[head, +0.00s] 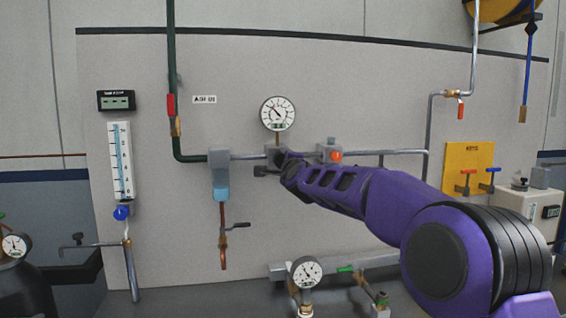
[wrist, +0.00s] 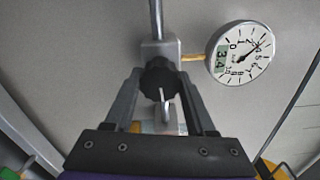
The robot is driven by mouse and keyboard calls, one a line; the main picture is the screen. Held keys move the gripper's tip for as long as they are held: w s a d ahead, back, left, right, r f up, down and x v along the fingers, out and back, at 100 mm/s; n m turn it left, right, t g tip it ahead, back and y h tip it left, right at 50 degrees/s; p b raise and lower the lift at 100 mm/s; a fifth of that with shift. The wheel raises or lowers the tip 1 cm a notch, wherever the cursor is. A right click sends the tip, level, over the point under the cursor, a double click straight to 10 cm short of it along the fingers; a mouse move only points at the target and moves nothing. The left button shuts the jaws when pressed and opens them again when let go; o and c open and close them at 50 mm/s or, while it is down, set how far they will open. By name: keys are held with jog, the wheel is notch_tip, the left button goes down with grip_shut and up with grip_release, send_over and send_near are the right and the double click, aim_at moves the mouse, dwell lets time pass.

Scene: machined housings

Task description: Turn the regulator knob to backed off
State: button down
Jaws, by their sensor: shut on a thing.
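The regulator knob (wrist: 158,80) is dark, round and ridged in the wrist view, on the front of a grey regulator body (wrist: 160,50). My gripper (wrist: 160,83) has one finger on each side of the knob and is shut on it. In the head view my gripper (head: 272,169) is at the regulator on the pipe, and hides the knob. A round white gauge (head: 277,113) stands above the regulator. In the wrist view the gauge (wrist: 240,54) has a small display that seems to read 3.4. I cannot tell the knob's turn angle.
A grey filter with a blue bowl (head: 221,185) hangs left of the regulator. A grey block with an orange-red button (head: 335,155) is close on the right, near my arm. A lower pipe with a gauge (head: 305,272) runs beneath. The panel directly below the regulator is clear.

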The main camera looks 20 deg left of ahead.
jog(key=n, duration=0.3)
jog(key=shift+n, duration=0.4)
jog(key=n, duration=0.4)
jog(key=shift+r+n, duration=0.1)
jog(key=shift+n, duration=0.2)
jog(key=n, duration=0.4)
jog(key=shift+a+n, duration=0.1)
jog(key=shift+n, duration=2.1)
jog(key=shift+c, duration=1.2)
grip_release()
